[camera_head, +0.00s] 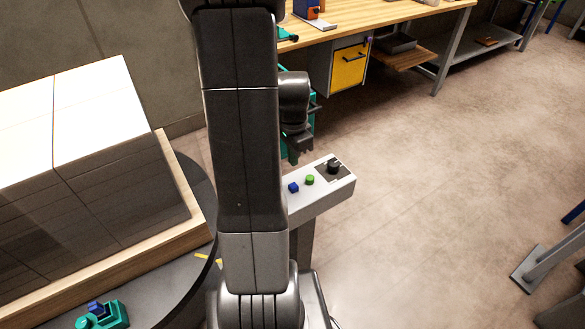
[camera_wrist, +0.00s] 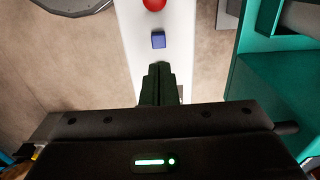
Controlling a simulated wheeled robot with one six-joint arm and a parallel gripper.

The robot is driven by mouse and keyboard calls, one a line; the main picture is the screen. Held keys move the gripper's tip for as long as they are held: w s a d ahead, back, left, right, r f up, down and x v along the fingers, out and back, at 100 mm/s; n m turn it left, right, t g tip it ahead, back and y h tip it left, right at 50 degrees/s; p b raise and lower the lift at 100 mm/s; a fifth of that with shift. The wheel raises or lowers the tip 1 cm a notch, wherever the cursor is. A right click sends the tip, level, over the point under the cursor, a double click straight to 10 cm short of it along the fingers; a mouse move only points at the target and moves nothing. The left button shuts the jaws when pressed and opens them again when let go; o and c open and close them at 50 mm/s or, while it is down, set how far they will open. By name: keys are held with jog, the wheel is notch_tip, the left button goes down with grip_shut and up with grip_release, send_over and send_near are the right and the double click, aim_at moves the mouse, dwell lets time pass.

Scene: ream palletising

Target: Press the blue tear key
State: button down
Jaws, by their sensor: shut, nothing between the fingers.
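The blue tear key (camera_head: 293,187) is a small square key on the top of a light grey control panel (camera_head: 325,193). In the wrist view the blue key (camera_wrist: 158,40) lies on the pale panel strip, just beyond my fingertips. My gripper (camera_wrist: 159,70) is shut and empty, its dark fingers together and pointing at the panel. In the head view my gripper (camera_head: 300,147) is above and behind the panel, apart from the key. My arm hides the panel's left end there.
A green button (camera_head: 309,180) and a black knob (camera_head: 333,166) sit right of the blue key. A red button (camera_wrist: 154,4) lies beyond it. A wrapped stack (camera_head: 90,165) stands at left, a workbench (camera_head: 390,17) behind.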

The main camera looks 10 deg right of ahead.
jog(key=shift+r, duration=1.65)
jog(key=shift+f, duration=0.1)
